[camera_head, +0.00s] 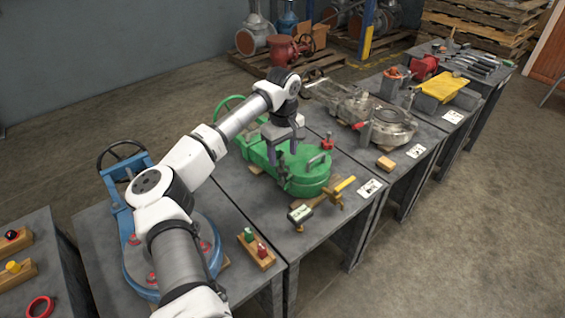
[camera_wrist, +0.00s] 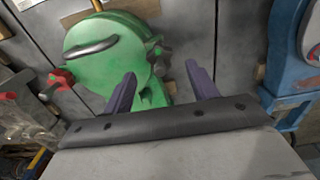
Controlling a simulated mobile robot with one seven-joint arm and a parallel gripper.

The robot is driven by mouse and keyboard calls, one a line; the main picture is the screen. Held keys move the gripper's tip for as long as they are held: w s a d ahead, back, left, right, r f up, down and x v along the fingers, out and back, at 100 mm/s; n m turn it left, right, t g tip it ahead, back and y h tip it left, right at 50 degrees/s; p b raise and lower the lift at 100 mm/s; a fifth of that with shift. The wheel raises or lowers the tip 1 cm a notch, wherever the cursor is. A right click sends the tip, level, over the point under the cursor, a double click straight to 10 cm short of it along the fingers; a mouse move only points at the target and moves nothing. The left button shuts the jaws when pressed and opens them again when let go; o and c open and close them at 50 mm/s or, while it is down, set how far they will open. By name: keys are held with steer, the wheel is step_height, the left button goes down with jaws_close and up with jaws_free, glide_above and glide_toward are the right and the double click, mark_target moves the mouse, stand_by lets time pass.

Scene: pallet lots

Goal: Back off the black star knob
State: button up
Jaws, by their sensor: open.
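A round green housing (camera_head: 306,180) with a grey bar handle on top stands on the middle table; it also shows in the wrist view (camera_wrist: 95,58). A small dark knob-like part (camera_wrist: 158,52) sits on the housing's side; it looks like the black star knob, but its star shape is too small to make out. My gripper (camera_head: 281,154) is open above the green housing, pointing down. In the wrist view my two fingers (camera_wrist: 160,76) are spread apart with nothing held between them, the dark part showing beyond the gap.
A blue valve (camera_head: 135,235) stands left, partly behind my arm. A wooden block with green and red pegs (camera_head: 256,248) lies nearer. Floor at right is clear.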

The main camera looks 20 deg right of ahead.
mark_target(283, 168)
steer(key=shift+f+p, duration=0.3)
steer(key=shift+f, duration=2.2)
steer(key=c, duration=1)
